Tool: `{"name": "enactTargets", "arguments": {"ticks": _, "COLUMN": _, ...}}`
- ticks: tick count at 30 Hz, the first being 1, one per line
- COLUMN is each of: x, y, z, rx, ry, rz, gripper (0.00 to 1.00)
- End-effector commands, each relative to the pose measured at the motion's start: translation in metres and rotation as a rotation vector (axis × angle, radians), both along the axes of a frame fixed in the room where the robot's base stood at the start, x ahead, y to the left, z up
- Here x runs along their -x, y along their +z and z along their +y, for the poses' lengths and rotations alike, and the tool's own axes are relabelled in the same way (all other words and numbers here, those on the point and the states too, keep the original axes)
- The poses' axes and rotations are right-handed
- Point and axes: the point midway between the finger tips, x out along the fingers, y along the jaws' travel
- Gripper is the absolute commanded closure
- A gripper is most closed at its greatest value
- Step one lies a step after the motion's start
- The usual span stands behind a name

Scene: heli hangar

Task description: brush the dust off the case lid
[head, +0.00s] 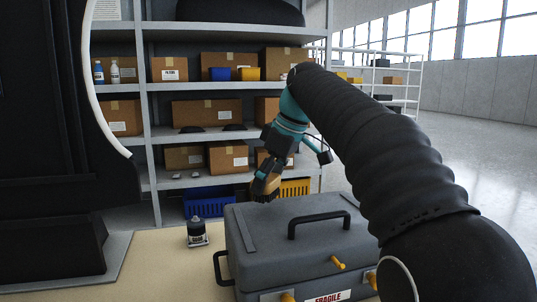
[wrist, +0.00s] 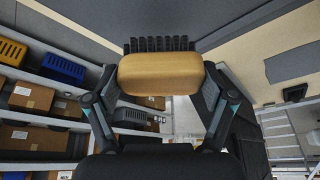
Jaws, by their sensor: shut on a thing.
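The grey case (head: 290,262) stands on the beige bench with its lid (head: 275,220) shut. The lid has a black handle (head: 319,223) on top. My gripper (head: 270,176) is over the lid's far left part and is shut on a wooden brush (head: 264,187). The dark bristles point down at the lid; I cannot tell whether they touch it. In the wrist view the brush's wooden back (wrist: 160,74) sits between both fingers, and part of the lid (wrist: 230,20) shows beyond the bristles. I cannot make out dust on the lid.
Behind are shelves with cardboard boxes (head: 207,113), a blue crate (head: 208,203) and a yellow crate (head: 295,188). Yellow latches (head: 337,263) jut from the case front.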

Motion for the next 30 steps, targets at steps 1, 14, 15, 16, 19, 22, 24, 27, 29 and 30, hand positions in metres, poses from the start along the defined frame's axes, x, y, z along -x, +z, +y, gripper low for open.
{"name": "enactTargets", "arguments": {"ticks": 1, "x": -0.001, "y": 0.003, "z": 0.0, "rx": 0.0, "ry": -0.001, "rz": -0.002, "gripper": 0.5}}
{"name": "enactTargets", "arguments": {"ticks": 14, "x": -0.001, "y": 0.039, "z": -0.002, "rx": 0.0, "ry": -0.003, "rz": -0.002, "gripper": 0.5}}
{"name": "enactTargets", "arguments": {"ticks": 15, "x": -0.001, "y": 0.041, "z": -0.002, "rx": 0.0, "ry": -0.003, "rz": -0.001, "gripper": 0.5}}
{"name": "enactTargets", "arguments": {"ticks": 16, "x": -0.001, "y": 0.042, "z": -0.002, "rx": 0.0, "ry": -0.003, "rz": -0.001, "gripper": 0.5}}
{"name": "enactTargets", "arguments": {"ticks": 19, "x": 0.0, "y": 0.042, "z": -0.002, "rx": 0.0, "ry": -0.004, "rz": -0.001, "gripper": 0.5}}
{"name": "enactTargets", "arguments": {"ticks": 22, "x": 0.0, "y": 0.042, "z": -0.002, "rx": 0.0, "ry": -0.004, "rz": -0.001, "gripper": 0.5}}
{"name": "enactTargets", "arguments": {"ticks": 24, "x": 0.0, "y": 0.042, "z": -0.002, "rx": -0.001, "ry": -0.004, "rz": -0.001, "gripper": 0.5}}
{"name": "enactTargets", "arguments": {"ticks": 27, "x": 0.0, "y": 0.042, "z": -0.002, "rx": -0.001, "ry": -0.004, "rz": -0.001, "gripper": 0.5}}
{"name": "enactTargets", "arguments": {"ticks": 29, "x": 0.0, "y": 0.042, "z": -0.002, "rx": -0.001, "ry": -0.004, "rz": -0.001, "gripper": 0.5}}
{"name": "enactTargets", "arguments": {"ticks": 30, "x": 0.0, "y": 0.042, "z": -0.002, "rx": -0.001, "ry": -0.004, "rz": -0.001, "gripper": 0.5}}
